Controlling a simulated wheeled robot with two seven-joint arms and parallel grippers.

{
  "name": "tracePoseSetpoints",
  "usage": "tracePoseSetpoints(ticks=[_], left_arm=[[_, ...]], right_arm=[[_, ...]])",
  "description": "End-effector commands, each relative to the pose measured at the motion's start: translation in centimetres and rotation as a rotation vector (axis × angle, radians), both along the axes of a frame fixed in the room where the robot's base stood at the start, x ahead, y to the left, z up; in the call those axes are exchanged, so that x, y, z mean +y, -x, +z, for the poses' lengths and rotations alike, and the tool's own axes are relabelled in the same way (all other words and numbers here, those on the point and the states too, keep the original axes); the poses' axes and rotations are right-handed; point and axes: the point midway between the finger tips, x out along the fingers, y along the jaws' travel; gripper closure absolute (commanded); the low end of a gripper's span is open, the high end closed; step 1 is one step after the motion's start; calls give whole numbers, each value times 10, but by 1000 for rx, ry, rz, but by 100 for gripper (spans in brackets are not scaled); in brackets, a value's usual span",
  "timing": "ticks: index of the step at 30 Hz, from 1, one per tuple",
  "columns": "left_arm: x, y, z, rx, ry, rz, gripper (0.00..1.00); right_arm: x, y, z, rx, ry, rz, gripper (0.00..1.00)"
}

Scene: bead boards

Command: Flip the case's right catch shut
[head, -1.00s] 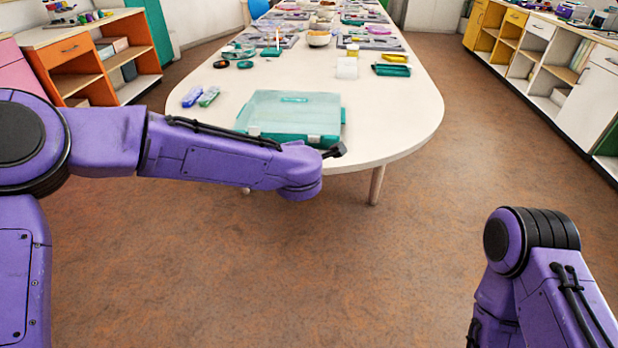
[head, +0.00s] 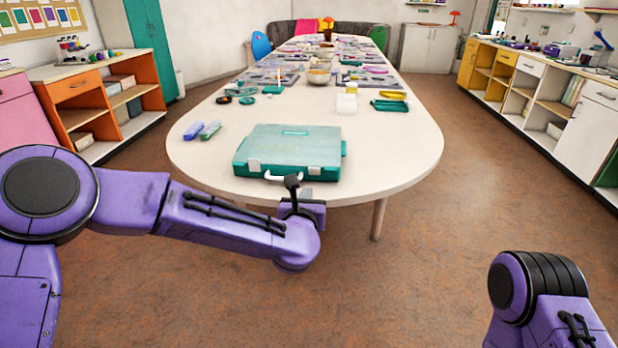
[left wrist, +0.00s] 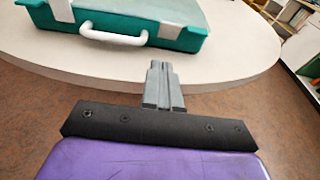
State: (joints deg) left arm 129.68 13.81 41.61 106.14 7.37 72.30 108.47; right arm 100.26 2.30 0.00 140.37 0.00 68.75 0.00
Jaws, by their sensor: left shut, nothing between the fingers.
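The case (head: 289,148) is teal with a pale translucent lid, lying closed-looking near the table's front edge. Its white handle (left wrist: 112,38) is on the front face. A white left catch (head: 253,165) and a white right catch (left wrist: 171,25) flank the handle. I cannot tell whether the right catch is fully flat. My left gripper (head: 291,183) is shut and empty, just in front of the case between handle and right catch. In the left wrist view its fingertips (left wrist: 158,66) point at the case, apart from it, below the right catch. My right gripper is out of view.
The white table (head: 400,150) has clear room right of the case. A teal tray (head: 389,106) and small containers stand farther back. Shelves line both sides; the floor in front is open.

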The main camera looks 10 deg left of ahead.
Motion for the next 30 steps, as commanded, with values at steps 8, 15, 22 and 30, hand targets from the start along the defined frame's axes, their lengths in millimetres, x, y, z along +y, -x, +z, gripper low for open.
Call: tracePoseSetpoints(ticks=[8,15,22,30], left_arm=[[0,-46,12,-1,-1,1,100],[0,-57,18,1,-2,-1,100],[0,-56,18,1,-1,0,100],[4,-57,25,44,1,6,100]], right_arm=[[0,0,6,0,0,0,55],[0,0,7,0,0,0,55],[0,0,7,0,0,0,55],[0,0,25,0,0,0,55]])
